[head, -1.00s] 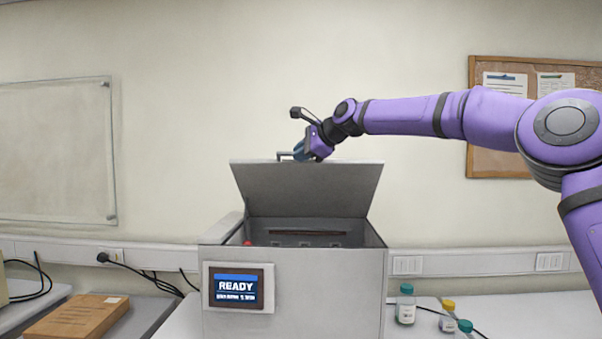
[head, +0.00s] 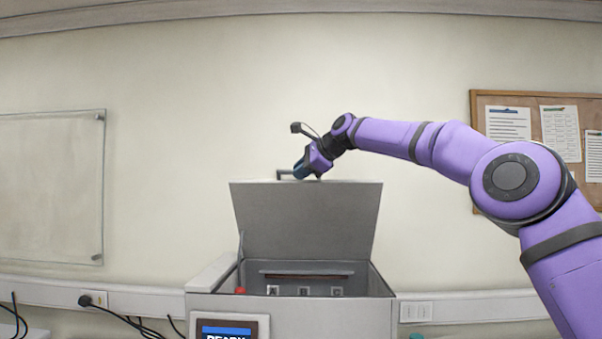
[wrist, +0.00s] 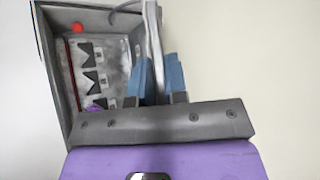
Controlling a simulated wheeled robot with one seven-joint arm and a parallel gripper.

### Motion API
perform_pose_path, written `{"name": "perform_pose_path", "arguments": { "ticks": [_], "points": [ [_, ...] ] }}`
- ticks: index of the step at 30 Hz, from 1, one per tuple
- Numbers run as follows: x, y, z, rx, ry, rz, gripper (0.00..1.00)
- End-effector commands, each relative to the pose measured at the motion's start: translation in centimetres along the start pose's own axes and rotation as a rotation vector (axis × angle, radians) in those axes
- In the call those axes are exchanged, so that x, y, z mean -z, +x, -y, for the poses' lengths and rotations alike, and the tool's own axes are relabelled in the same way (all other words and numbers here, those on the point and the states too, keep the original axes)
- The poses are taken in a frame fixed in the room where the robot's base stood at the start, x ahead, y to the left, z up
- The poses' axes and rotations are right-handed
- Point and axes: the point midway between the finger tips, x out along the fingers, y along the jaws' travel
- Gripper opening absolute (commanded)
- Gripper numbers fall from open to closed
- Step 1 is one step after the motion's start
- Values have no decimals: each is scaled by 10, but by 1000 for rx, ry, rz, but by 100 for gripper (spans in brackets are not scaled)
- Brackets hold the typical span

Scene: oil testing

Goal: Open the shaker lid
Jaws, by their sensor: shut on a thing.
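The shaker (head: 205,303) is a grey box whose hinged lid (head: 305,215) stands raised at its back, steeply tilted. A grey handle (head: 285,173) shows at the lid's top edge. My gripper (head: 300,170) is at that top edge, left of its middle, shut on the handle. In the wrist view, the blue fingertips (wrist: 161,80) lie on either side of the lid, which appears nearly edge-on (wrist: 153,35). The fingers partly hide the handle. The shaker's open interior (wrist: 80,60) shows at left, with several dark notched holders and a red knob (wrist: 78,28).
A screen (head: 228,330) on the shaker's front is partly cut off. Cables (head: 130,320) hang at the lower left. A teal bottle cap (head: 416,336) shows at the bottom edge, right of the shaker. The wall behind the lid has clear room in front of it.

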Motion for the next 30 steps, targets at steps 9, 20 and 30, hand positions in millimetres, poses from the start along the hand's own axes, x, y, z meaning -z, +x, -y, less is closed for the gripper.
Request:
{"name": "perform_pose_path", "arguments": {
  "ticks": [9, 20, 30],
  "points": [
    [1, 0, 0, 0, 0, -1, 37],
    [0, -3, 0, 1, 0, -1, 37],
    [1, -57, 1, 4, 0, -3, 37]
  ]
}}
